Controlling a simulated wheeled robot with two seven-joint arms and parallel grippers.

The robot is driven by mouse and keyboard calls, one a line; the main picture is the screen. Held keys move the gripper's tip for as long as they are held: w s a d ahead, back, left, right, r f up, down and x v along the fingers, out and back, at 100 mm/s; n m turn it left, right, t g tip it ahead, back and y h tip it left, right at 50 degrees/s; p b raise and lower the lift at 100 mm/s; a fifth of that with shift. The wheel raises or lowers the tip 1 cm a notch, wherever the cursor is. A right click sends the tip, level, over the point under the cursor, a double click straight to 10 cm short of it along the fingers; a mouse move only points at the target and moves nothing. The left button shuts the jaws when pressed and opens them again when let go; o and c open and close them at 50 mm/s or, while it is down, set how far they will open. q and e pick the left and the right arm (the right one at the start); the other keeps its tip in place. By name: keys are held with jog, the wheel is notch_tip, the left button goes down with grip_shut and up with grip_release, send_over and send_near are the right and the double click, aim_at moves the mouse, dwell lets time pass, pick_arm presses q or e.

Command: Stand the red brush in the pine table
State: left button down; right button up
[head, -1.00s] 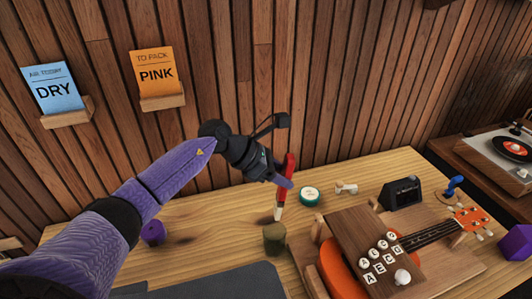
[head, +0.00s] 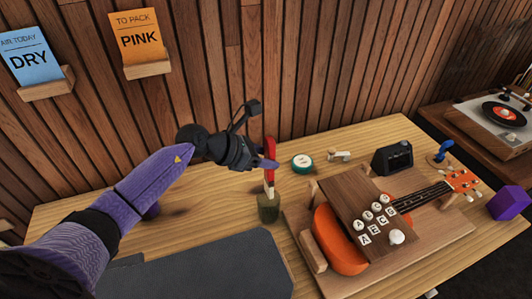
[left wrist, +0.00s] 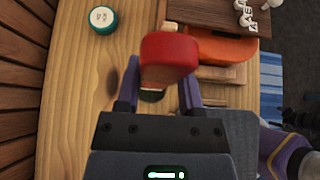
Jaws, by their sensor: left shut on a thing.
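The red brush (head: 269,158) is upright in the head view, red end up and pale lower end down. My left gripper (head: 268,165) is shut on its red part. An olive-green cup (head: 268,208) stands on the pine table (head: 200,212) directly below. The brush's lower end meets the cup's top in the picture; I cannot tell how far inside it is. In the left wrist view the brush's red end (left wrist: 168,58) is between my left fingers (left wrist: 160,92) and hides most of what is beneath.
A ukulele (head: 340,243) lies in a wooden cradle right of the cup. A green-and-white round tin (head: 302,163) and a black device (head: 392,158) stand behind. A dark mat (head: 200,268) covers the front left. A slatted wall (head: 300,70) rises behind the table.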

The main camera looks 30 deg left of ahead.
pick_arm(q)
notch_tip(320, 180, down, 7)
jog(key=b, duration=0.5)
jog(key=shift+r, duration=0.1)
jog(key=shift+c, duration=0.7)
grip_release()
jog(key=p, duration=0.1)
send_near(265, 177)
jog(key=shift+s+d, duration=0.1)
jog(key=shift+d, duration=0.05)
